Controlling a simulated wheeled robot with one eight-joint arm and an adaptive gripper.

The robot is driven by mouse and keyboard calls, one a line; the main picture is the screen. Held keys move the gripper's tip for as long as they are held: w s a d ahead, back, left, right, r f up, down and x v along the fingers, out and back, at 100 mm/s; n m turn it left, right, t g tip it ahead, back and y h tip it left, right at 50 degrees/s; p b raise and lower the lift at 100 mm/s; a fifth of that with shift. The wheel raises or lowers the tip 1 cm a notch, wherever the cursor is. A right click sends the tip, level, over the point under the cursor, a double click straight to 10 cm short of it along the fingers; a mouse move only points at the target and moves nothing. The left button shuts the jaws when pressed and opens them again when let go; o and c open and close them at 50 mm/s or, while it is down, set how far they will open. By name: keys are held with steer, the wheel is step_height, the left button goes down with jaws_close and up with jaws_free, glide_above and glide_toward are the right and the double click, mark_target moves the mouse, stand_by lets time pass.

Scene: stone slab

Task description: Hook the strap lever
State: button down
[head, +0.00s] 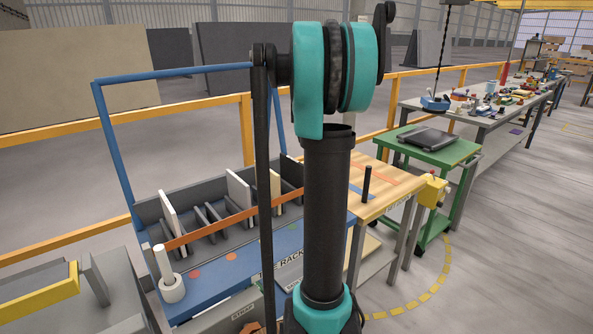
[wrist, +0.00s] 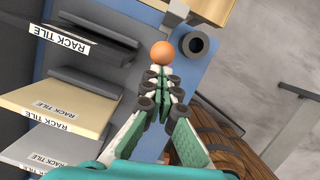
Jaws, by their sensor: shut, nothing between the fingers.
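In the wrist view my gripper (wrist: 160,84) is shut and empty, its fingers drawn together. A round orange knob (wrist: 162,53) shows just beyond the fingertips; it may be the end of the strap lever, and I cannot tell whether the fingers touch it. A dark hollow cylinder (wrist: 197,43) stands to its right on the blue surface. In the head view an orange strap (head: 205,231) runs across the front of the slab rack (head: 150,212). My gripper cannot be made out in the head view, where my arm covers the rack's right part.
Slabs labelled rack tile (wrist: 70,95) stand at the left of the wrist view. A wooden-topped table (head: 385,183) with a dark upright peg (head: 367,183) is right of the rack. A green cart (head: 455,152) stands beyond it. A white post (head: 163,262) stands at the rack's left front.

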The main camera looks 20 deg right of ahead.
steer(key=shift+w+d, duration=0.25)
steer(key=shift+d, duration=0.65)
steer(key=shift+w+d, duration=0.2)
steer(key=shift+d, duration=0.7)
